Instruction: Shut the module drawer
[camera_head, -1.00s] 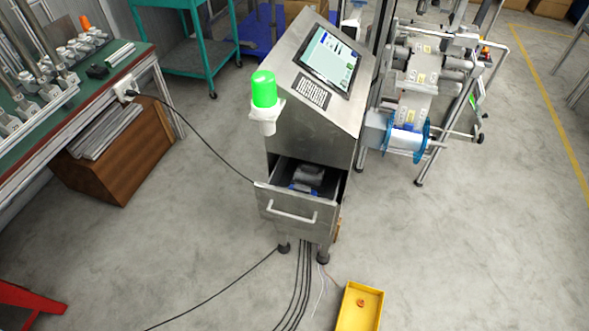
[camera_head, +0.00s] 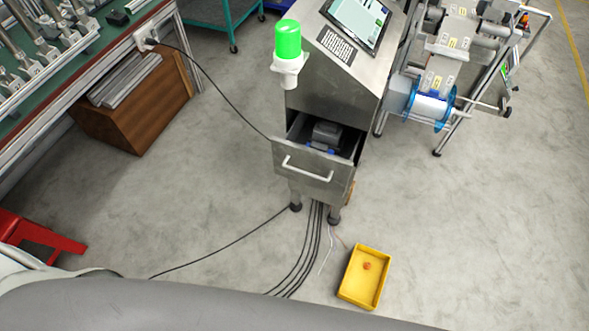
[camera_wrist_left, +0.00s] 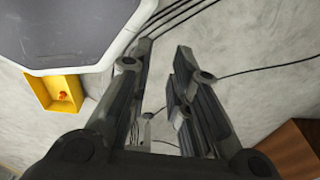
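The module drawer (camera_head: 306,172) is a steel drawer in the lower part of a metal cabinet (camera_head: 327,100). It stands pulled out, with a dark grey block (camera_head: 327,133) and some blue parts inside. A pale bar handle (camera_head: 306,169) crosses its front. My left gripper (camera_wrist_left: 160,55) shows in the left wrist view with its black fingers apart and nothing between them, over the floor and cables. The drawer does not clearly show in that view. My right gripper is in no view.
A yellow bin (camera_head: 364,276) with a small orange item lies on the floor before the cabinet. Black cables (camera_head: 300,262) run across the floor. A workbench (camera_head: 75,88) with a wooden box (camera_head: 135,104) below is at left. A red object (camera_head: 38,238) is at lower left.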

